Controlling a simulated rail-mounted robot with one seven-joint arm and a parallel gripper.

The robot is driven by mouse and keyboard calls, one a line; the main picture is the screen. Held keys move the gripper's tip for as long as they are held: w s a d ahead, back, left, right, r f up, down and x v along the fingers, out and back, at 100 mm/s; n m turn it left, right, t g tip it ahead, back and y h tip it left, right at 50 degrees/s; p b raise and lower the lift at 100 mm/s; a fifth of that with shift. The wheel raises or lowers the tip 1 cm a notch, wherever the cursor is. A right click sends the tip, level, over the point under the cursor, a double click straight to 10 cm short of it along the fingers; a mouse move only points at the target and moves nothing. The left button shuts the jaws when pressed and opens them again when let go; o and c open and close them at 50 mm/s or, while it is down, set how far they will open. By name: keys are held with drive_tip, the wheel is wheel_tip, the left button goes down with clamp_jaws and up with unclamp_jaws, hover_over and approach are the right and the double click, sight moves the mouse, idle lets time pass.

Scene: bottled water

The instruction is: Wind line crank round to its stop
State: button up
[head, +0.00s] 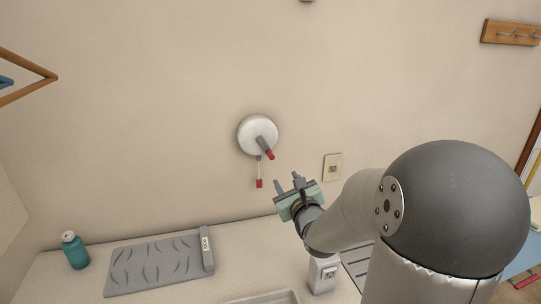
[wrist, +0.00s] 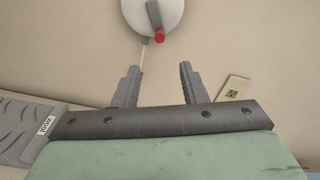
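The line crank is a round white reel (head: 258,133) on the wall, with a grey crank arm (head: 262,143) ending in a red knob (head: 270,155). A line hangs below the reel to a small red end piece (head: 259,184). In the wrist view the reel (wrist: 152,12) is cut off at the top, with its red knob (wrist: 160,36) showing. My gripper (head: 287,181) is open and empty, below and to the right of the reel, apart from the knob. In the wrist view my gripper's fingers (wrist: 160,82) stand wide apart, and the left finger partly hides the line.
A grey mat (head: 155,268) and a teal bottle (head: 75,252) are on the counter at left. Wall around the reel is bare.

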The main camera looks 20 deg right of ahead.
sight(271, 155)
drive_tip(key=w+d, duration=0.1)
drive_tip(key=w, duration=0.4)
drive_tip(key=w+p, duration=0.1)
drive_tip(key=w, duration=0.5)
drive_tip(key=w+d, duration=0.1)
drive_tip(key=w, duration=0.4)
drive_tip(key=shift+w+d+f+p, duration=0.1)
drive_tip(key=shift+w+d+p, duration=0.15)
drive_tip(key=shift+d+p, duration=0.05)
clamp_jaws()
